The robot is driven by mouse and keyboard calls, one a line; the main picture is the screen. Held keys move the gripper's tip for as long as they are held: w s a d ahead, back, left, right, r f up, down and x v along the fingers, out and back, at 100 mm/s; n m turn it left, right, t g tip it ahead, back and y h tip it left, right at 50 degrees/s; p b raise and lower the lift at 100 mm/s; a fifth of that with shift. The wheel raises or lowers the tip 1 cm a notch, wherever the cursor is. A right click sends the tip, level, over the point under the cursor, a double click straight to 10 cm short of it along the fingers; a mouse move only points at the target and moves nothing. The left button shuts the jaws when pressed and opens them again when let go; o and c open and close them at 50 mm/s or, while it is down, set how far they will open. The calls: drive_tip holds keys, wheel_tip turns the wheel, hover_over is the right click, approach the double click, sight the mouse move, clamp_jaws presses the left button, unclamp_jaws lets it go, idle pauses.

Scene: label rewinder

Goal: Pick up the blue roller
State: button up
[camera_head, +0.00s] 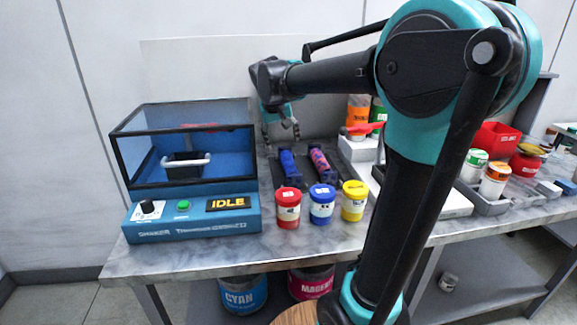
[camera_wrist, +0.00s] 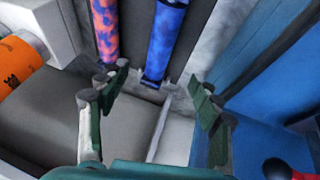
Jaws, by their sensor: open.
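The blue roller (camera_head: 288,163) lies in a dark holder on the bench, between the shaker box and a pink-and-blue patterned roller (camera_head: 320,160). In the wrist view the blue roller (camera_wrist: 165,40) runs up from between my fingertips to the top edge, with the patterned roller (camera_wrist: 105,28) left of it. My gripper (camera_head: 282,132) is above the far end of the blue roller. In the wrist view its fingers (camera_wrist: 158,84) are apart and nothing is between them; the blue roller's near end shows just beyond the gap.
The blue shaker (camera_head: 190,216) with its clear-walled box stands to the left. Red (camera_head: 288,210), blue (camera_head: 322,206) and yellow (camera_head: 353,203) jars stand in front of the rollers. An orange-labelled jar (camera_head: 358,112) sits behind right. A white wall panel (camera_head: 205,70) rises behind.

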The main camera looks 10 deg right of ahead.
sight(288, 161)
drive_tip(key=x, duration=1.3)
drive_tip(key=shift+w+f, duration=0.1)
drive_tip(key=shift+f, duration=0.3)
clamp_jaws()
